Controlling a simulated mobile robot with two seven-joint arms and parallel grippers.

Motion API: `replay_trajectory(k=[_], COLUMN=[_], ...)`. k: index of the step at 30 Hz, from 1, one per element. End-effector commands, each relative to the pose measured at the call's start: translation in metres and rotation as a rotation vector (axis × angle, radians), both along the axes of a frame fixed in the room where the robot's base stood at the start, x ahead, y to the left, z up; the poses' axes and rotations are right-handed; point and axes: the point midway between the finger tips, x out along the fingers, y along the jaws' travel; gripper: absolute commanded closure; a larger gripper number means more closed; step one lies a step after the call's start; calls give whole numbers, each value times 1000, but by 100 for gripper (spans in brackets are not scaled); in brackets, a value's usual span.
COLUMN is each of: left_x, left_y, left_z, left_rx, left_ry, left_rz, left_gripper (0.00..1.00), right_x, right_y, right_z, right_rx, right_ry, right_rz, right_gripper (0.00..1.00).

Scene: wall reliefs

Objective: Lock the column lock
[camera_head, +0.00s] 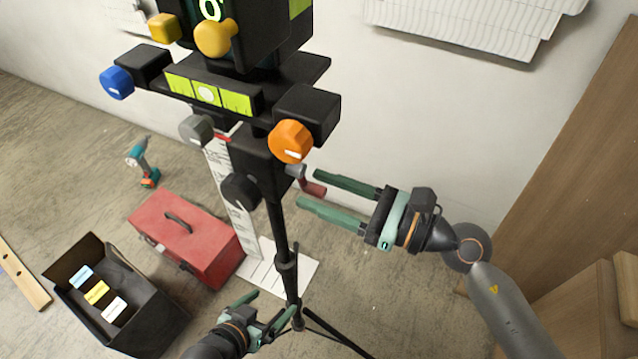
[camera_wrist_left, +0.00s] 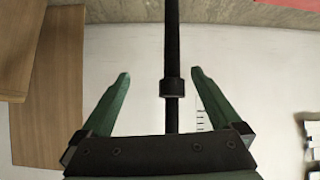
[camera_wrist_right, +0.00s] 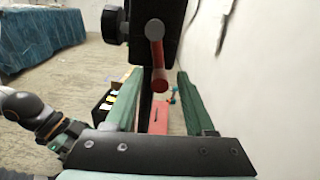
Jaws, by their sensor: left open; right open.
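A black tripod column (camera_head: 279,225) carries a levelling instrument. A black knob (camera_head: 241,190) and a small crank with a red handle (camera_head: 313,188) sit on the block around the column. I cannot tell for sure which part is the column lock. My right gripper (camera_head: 306,188) is open, its fingertips close to the crank; in the right wrist view the red handle (camera_wrist_right: 159,80) shows between the fingers. My left gripper (camera_head: 270,304) is open beside the lower column. In the left wrist view a collar (camera_wrist_left: 172,88) on the column shows between the fingers; contact is unclear.
Orange (camera_head: 290,141), blue (camera_head: 116,82), grey (camera_head: 196,129) and yellow (camera_head: 215,38) knobs surround the instrument above. A red toolbox (camera_head: 190,240), an open black box (camera_head: 150,318) and a drill (camera_head: 142,160) are on the floor. Wood panels (camera_head: 560,180) stand at right.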

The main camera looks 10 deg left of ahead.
Motion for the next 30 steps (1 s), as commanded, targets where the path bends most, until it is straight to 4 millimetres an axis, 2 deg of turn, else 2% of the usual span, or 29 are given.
replay_trajectory(k=[3, 11, 26, 30], left_x=[1, 1, 2, 2], left_y=[0, -1, -2, -2], left_z=[1, 0, 2, 3], left_rx=[-1, -2, -4, -6], left_ry=[0, -1, -3, -6], left_rz=[-1, 0, 1, 0], left_gripper=[2, 2, 2, 2], right_x=[2, 2, 2, 2], right_y=[6, 7, 7, 6], right_z=[0, 0, 0, 0], right_rx=[0, 0, 0, 0], right_ry=[0, 1, 1, 1], right_rz=[-1, -1, -1, -1], right_gripper=[45, 45, 100, 100])
